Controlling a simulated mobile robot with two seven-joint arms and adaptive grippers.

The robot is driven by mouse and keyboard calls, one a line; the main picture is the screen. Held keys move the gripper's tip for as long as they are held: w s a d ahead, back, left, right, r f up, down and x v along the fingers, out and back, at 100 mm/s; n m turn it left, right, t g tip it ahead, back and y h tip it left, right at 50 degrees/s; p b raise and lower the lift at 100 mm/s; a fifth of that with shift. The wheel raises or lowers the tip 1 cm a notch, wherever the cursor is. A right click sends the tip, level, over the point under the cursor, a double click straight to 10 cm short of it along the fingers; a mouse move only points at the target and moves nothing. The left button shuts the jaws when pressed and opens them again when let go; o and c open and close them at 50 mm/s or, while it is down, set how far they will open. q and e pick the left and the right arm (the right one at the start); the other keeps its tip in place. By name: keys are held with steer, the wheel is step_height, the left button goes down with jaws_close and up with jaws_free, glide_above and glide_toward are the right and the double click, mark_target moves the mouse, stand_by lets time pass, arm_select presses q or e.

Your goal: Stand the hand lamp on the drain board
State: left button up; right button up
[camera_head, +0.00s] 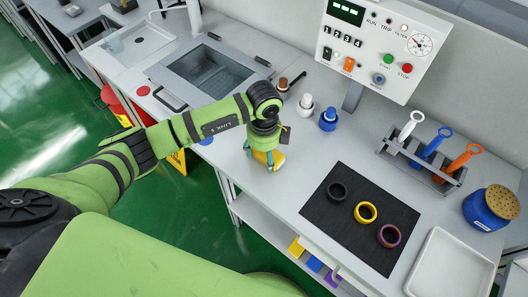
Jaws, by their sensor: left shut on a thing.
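My left gripper (267,153) points down over the worktop, right of the sink. It is shut on a small yellow and white thing (264,158), which looks like the hand lamp. The gripper hides much of it, and I cannot tell whether it touches the worktop. The pale drain board (121,56) is at the upper left, beyond the sink, well away from the gripper. My right gripper is not in view.
The sink (205,75) lies between the gripper and the drain board. White (304,106) and blue (328,119) bottles stand behind the gripper. A dark mat (336,222) with three rings, a tool rack (421,167), a blue pot (485,212) and a white tray (450,263) are at right.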

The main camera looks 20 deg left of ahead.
mark_target(264, 154)
arm_select(q)
steer(key=o, duration=1.2)
steer(key=shift+f, duration=0.1)
steer(key=shift+r, duration=0.2)
step_height(264, 154, up, 12)
steer(key=b, duration=0.2)
